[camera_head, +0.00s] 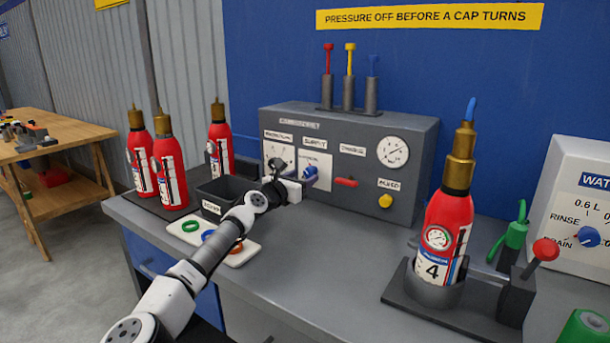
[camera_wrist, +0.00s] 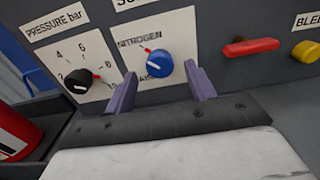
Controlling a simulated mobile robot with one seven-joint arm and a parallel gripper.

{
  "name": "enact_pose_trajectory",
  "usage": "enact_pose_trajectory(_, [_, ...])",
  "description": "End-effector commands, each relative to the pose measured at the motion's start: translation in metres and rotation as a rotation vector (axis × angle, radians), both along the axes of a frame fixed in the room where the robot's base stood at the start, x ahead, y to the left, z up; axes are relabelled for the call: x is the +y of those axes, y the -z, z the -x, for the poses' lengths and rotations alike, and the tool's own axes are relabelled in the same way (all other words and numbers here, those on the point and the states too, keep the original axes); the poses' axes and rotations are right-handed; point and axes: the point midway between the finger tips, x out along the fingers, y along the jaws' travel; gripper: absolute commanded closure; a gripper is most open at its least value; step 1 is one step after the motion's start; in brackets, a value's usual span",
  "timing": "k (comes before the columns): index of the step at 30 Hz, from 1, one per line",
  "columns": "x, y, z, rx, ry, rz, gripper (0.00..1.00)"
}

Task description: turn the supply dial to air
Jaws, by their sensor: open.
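The supply dial is a blue knob (camera_wrist: 158,65) on a white plate, seen between my fingertips in the wrist view. NITROGEN is printed at its upper left, and a partly covered label, apparently AIR, at its lower left. A red mark shows at its upper-left edge and a white line on its face; I cannot tell its exact setting. My gripper (camera_wrist: 162,84) is open, one purple finger on each side below the knob, with no clear contact. In the head view the blue knob (camera_head: 310,173) is just right of my gripper (camera_head: 296,182).
The grey panel (camera_head: 350,122) also carries a black pressure knob (camera_wrist: 78,80) at left, a red lever (camera_head: 346,182) and a yellow bleed knob (camera_head: 385,201) at right. A black bin (camera_head: 209,202) stands left of my wrist. Extinguisher 4 (camera_head: 446,226) stands at right.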

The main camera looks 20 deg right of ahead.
Motion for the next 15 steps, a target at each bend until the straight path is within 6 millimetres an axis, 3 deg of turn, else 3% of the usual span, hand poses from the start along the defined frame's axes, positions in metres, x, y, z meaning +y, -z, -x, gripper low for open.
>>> enact_pose_trajectory(5, [-0.013,0.000,-0.010,0.001,0.000,0.002,0.45])
enact_pose_trajectory(15, [-0.018,0.000,-0.014,0.000,-0.001,0.001,0.45])
